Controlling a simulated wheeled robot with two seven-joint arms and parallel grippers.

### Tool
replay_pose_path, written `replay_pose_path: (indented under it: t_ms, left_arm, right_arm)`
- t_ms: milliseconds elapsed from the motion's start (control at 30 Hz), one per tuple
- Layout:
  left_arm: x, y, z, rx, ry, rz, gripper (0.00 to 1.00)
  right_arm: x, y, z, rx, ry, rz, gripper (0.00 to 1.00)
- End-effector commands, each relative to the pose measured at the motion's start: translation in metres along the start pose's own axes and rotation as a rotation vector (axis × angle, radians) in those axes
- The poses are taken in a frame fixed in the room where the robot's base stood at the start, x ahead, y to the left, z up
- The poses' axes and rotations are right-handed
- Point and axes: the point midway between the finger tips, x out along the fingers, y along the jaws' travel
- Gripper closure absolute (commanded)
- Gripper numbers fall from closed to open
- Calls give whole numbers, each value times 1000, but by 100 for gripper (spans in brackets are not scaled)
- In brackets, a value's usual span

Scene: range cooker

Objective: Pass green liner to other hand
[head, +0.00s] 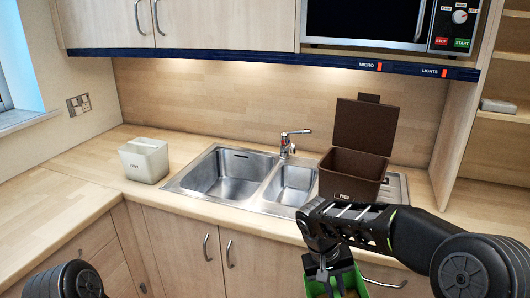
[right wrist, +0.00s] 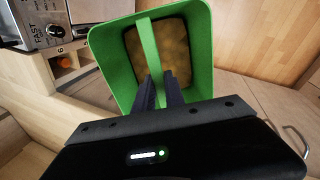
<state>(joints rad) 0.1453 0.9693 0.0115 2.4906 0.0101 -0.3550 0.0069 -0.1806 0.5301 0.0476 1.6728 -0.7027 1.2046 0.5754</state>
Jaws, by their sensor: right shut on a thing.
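The green liner (right wrist: 108,62) is an open-topped bin with a bar across its middle and brownish stuff at its bottom, in the right wrist view. My right gripper (right wrist: 160,80) is shut on that bar, one finger on each side. In the head view the liner (head: 362,283) hangs under my right gripper (head: 330,278) in front of the cupboards, cut off by the lower edge. My left gripper is not in view; only a dark part of my left arm shows at the bottom left.
A brown caddy (head: 353,177) with its lid raised stands at the right of the steel sink (head: 226,176), behind my right arm. A pale container (head: 145,162) stands on the worktop at the left. The worktop (head: 82,182) around it is clear. Cupboard handles stick out below.

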Motion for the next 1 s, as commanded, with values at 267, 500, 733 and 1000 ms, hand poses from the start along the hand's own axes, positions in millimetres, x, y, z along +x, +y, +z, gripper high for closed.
replay_pose_path:
  t_ms: [267, 500, 733, 1000]
  left_arm:
    - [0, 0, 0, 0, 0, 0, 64]
    - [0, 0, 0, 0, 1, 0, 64]
    - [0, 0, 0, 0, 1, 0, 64]
    - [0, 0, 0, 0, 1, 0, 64]
  right_arm:
    - [-3, -3, 0, -14, 6, 0, 100]
    - [-20, -28, 1, -124, 39, 0, 100]
    - [-53, -77, 2, -341, 107, -1, 100]
    - [-88, -131, 4, -583, 177, 0, 100]
